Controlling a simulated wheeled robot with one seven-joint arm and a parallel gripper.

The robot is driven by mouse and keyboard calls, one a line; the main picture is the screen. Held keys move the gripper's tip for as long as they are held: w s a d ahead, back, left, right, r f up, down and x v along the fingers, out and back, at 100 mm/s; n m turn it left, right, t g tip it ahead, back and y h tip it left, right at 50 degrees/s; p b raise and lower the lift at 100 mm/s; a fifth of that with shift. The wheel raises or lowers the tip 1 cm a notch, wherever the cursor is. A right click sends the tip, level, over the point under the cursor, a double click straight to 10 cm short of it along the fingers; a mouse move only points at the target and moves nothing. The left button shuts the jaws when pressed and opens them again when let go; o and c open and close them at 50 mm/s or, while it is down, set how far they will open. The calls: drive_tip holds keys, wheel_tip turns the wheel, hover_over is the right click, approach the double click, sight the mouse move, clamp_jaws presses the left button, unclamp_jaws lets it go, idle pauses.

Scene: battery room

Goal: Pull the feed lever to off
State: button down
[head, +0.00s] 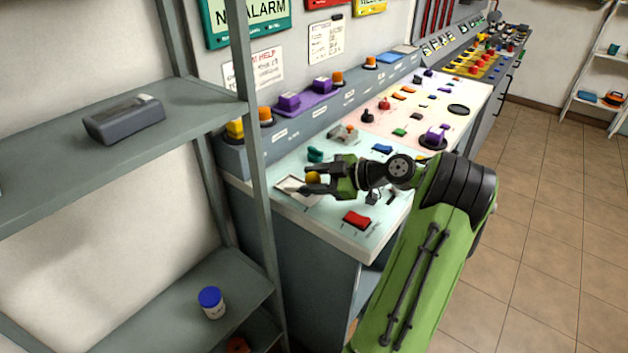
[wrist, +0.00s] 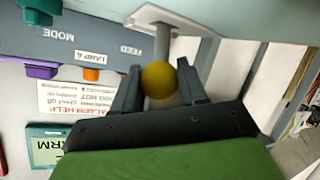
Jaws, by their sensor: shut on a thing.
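The feed lever has a round yellow knob (head: 313,177) above a white base plate (head: 290,185) at the near left end of the console top. In the wrist view, which is upside down, the yellow knob (wrist: 159,80) sits on a grey shaft that runs to the white plate (wrist: 185,23). A FEED label (wrist: 131,50) shows close by on the console's upright face. My gripper (head: 309,178) is shut on the yellow knob. Its two dark fingers (wrist: 158,82) stand on either side of it. In the head view they hide most of the shaft.
A red rocker switch (head: 357,219) and a teal knob (head: 316,154) are near my gripper on the console top (head: 325,228). A grey shelf rack (head: 252,120) stands close on the left. Tiled floor (head: 545,200) is clear on the right.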

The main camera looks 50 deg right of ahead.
drive_tip(key=c, duration=0.6)
unclamp_jaws()
drive_tip(key=shift+c, duration=0.2)
drive_tip(key=shift+s, duration=0.1)
drive_tip(key=p+v, duration=0.5)
drive_tip(key=v, duration=1)
drive_tip(key=shift+s+d, duration=0.15)
drive_tip(key=shift+s, duration=0.15)
drive_tip(key=shift+r, duration=0.1)
